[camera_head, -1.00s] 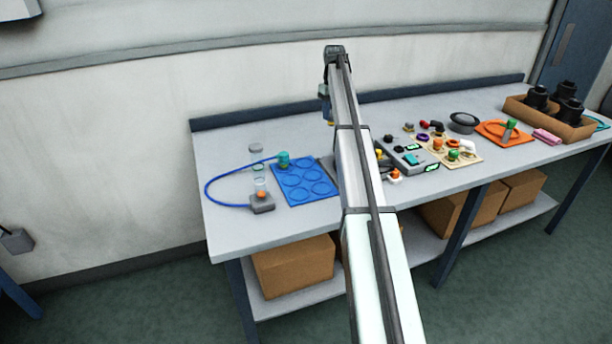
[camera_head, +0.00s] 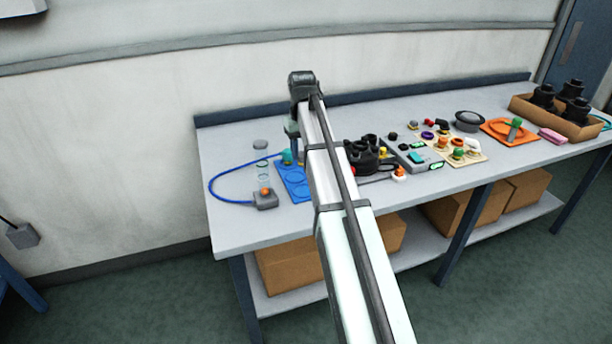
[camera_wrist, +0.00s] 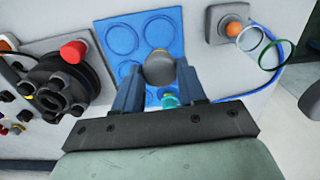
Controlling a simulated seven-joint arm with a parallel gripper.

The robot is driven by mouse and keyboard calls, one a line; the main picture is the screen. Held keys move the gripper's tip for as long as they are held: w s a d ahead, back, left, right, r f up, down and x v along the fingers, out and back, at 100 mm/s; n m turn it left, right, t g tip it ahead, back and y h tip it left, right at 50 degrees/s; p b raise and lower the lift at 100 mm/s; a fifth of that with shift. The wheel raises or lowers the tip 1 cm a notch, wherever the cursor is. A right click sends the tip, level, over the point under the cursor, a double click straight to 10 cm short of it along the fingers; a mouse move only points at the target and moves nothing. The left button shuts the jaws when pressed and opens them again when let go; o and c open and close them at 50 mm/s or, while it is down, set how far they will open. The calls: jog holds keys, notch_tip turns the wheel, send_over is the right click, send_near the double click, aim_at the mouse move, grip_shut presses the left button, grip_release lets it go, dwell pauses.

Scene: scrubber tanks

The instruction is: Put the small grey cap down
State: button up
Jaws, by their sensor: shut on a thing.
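My gripper (camera_wrist: 160,78) is shut on the small grey cap (camera_wrist: 159,66), a round dark-grey piece with a bit of yellow at its far edge. In the wrist view they are over the blue mat (camera_wrist: 177,35) with ring outlines; the gap below the cap cannot be judged. A teal piece (camera_wrist: 169,100) shows between the fingers, nearer the palm. The cap cannot be made out there.
A black multi-port part (camera_head: 365,158) stands close right. The bench's front left (camera_head: 235,235) is clear.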

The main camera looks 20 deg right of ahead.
jog(key=shift+f, duration=5)
jog(key=shift+f, duration=0.15)
jog(key=o, duration=1.2)
jog(key=shift+c, duration=0.2)
notch_tip(320, 180, up, 12)
jog(key=shift+r, duration=0.15)
